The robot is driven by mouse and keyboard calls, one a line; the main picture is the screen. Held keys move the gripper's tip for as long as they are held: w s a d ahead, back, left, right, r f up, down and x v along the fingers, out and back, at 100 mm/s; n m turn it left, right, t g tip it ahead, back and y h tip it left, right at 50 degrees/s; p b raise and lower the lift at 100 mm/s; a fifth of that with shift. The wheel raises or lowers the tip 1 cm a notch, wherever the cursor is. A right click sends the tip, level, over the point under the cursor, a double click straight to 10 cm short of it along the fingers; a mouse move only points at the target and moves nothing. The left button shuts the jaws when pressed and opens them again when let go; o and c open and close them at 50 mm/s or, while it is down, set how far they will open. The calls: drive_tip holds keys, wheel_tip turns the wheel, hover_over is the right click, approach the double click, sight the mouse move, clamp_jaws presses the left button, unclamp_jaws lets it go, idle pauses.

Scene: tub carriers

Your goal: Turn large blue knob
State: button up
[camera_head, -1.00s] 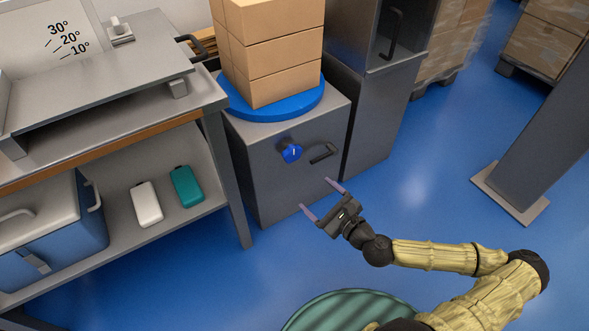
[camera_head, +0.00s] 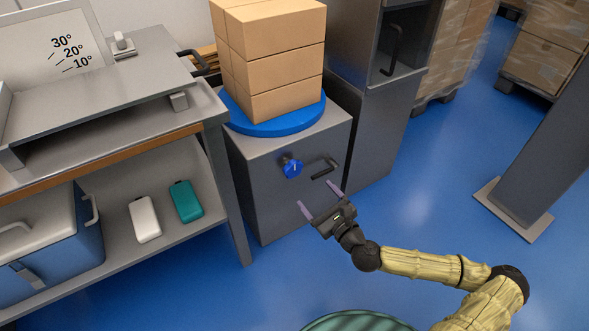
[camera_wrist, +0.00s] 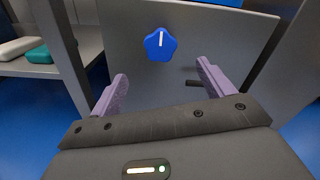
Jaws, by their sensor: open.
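The large blue knob (camera_head: 292,168) sits on the front of a grey cabinet (camera_head: 272,208). In the wrist view the knob (camera_wrist: 160,44) is star-shaped with a white mark pointing nearly straight up. My gripper (camera_head: 320,198) is open and empty, in front of the cabinet and a little below and right of the knob. In the wrist view the two purple fingers of my gripper (camera_wrist: 164,85) stand apart, with the knob beyond them and above the gap between them. The fingers do not touch the knob.
A dark handle (camera_head: 325,168) juts out right of the knob. Stacked cartons (camera_head: 270,60) stand on a blue round plate (camera_head: 272,126) atop the cabinet. A workbench (camera_head: 110,120) with a shelf is at left, a grey post (camera_head: 545,160) at right.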

sight(294, 171)
drive_tip(key=x, duration=1.2)
drive_tip(key=shift+w+a+b, duration=0.2)
drive_tip(key=shift+w+b, duration=0.1)
drive_tip(key=shift+b, duration=0.05)
drive_tip(key=c, duration=1)
